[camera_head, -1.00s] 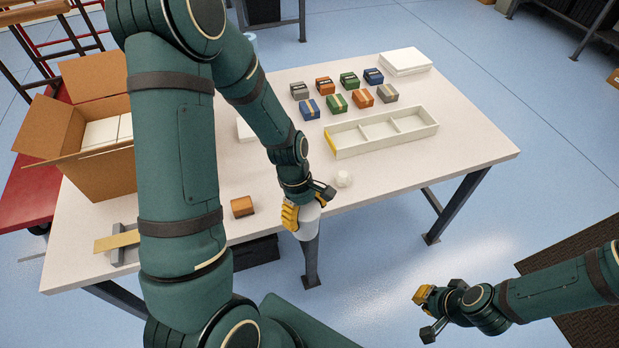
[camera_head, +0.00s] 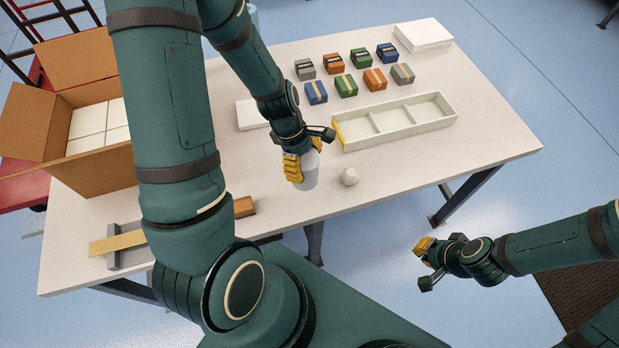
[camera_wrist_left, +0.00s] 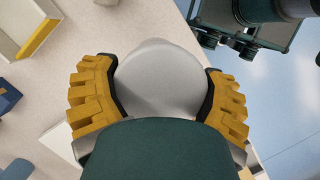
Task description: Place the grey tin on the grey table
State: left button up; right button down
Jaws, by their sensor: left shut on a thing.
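The grey tin (camera_head: 309,172), a smooth pale cylinder, is in my left gripper (camera_head: 303,163). The gripper's yellow fingers are shut on its sides. In the left wrist view the tin (camera_wrist_left: 160,80) sits between both finger pads (camera_wrist_left: 160,95), its lower part hidden by my gripper. In the head view the tin appears over the front part of the pale grey table (camera_head: 280,197); I cannot tell whether it touches the top. My right gripper (camera_head: 427,266) is open and empty, beyond the table's front edge.
A small whitish faceted piece (camera_head: 349,177) lies just right of the tin. Behind it are a three-compartment tray (camera_head: 390,133) and several small coloured boxes (camera_head: 346,86). An open carton (camera_head: 50,130) stands left. The table's right front is clear.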

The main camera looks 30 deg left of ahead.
pick_arm(q)
notch_tip(320, 180, down, 8)
jog(key=shift+w+r+b, duration=0.1)
jog(key=shift+r+b, duration=0.1)
jog(key=shift+b, duration=0.45)
jog(key=shift+r, duration=0.1)
jog(key=o, duration=1.1)
jog(key=shift+o, duration=0.2)
jog(key=p+v, duration=0.2)
jog(key=v, duration=1)
